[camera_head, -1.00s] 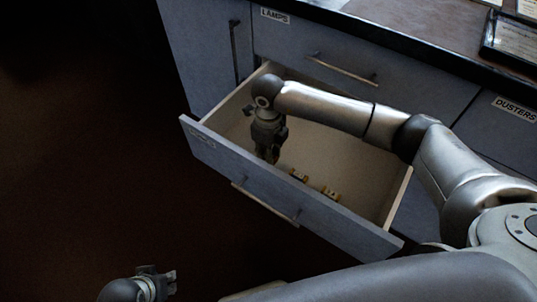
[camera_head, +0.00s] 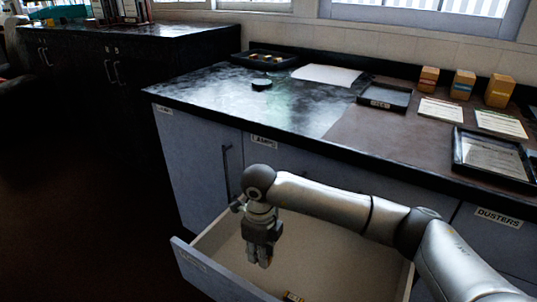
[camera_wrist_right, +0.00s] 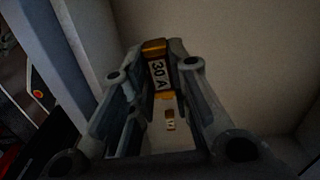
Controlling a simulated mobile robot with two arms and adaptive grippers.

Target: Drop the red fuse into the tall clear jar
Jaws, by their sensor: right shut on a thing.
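My right gripper (camera_head: 260,258) hangs over the open drawer (camera_head: 318,246), pointing down. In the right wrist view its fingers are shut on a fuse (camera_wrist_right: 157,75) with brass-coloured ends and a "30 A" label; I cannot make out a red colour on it. Another fuse (camera_wrist_right: 170,122) lies below on the drawer floor. A fuse also shows at the bottom of the head view (camera_head: 292,296). On the counter is a dark round disc (camera_head: 261,84) with a faint clear greenish patch beside it; I cannot tell whether this is the tall clear jar. My left gripper is out of view.
The black counter (camera_head: 215,95) stands behind the drawer, its edge above the arm. The counter's left part is mostly clear.

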